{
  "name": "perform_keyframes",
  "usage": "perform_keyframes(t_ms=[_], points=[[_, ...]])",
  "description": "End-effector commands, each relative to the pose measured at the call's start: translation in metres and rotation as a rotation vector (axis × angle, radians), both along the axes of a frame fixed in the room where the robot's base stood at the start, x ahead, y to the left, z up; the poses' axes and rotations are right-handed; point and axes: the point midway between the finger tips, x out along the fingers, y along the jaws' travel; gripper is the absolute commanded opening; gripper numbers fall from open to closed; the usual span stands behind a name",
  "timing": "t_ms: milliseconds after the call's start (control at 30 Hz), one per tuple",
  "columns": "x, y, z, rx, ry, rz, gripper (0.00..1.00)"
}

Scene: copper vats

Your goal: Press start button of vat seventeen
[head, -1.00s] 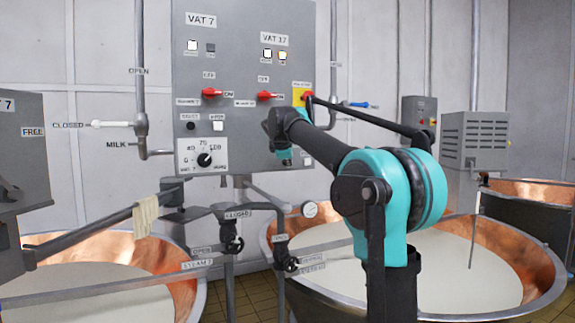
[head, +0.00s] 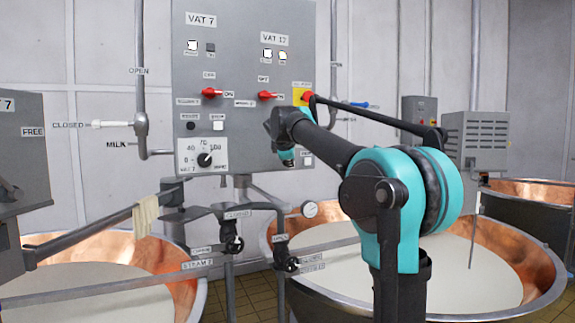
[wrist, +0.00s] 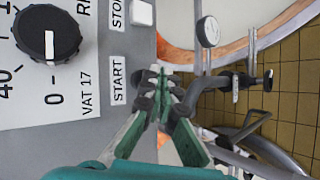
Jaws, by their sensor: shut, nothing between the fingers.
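The grey control panel (head: 235,60) carries a VAT 7 column and a second column whose label reads like VAT 17 (head: 274,38). In the wrist view the VAT 17 dial (wrist: 46,33), the START label (wrist: 118,80) and the STOP label (wrist: 117,12) are clear. A white button (wrist: 142,12) sits beside STOP. It also shows in the head view (head: 308,161), right of my gripper. My gripper (wrist: 160,76) is shut and empty, its tips just beside the START label.
Red switches (head: 267,96) and a red button on yellow (head: 301,96) stick out above my wrist. Pipes and valves with a gauge (head: 309,209) stand below the panel. Copper vats of milk (head: 500,275) stand on both sides. A cloth (head: 145,215) hangs at left.

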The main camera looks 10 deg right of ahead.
Motion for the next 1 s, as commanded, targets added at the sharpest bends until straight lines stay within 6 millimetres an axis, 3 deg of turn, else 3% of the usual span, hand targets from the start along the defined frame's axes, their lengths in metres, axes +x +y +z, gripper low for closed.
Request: perform_keyframes(t_ms=[533, 1000], points=[[-0.043, -0.014, 0.000, 0.000, 0.000, 0.000, 0.00], [-0.046, -0.015, 0.000, 0.000, 0.000, 0.000, 0.00]])
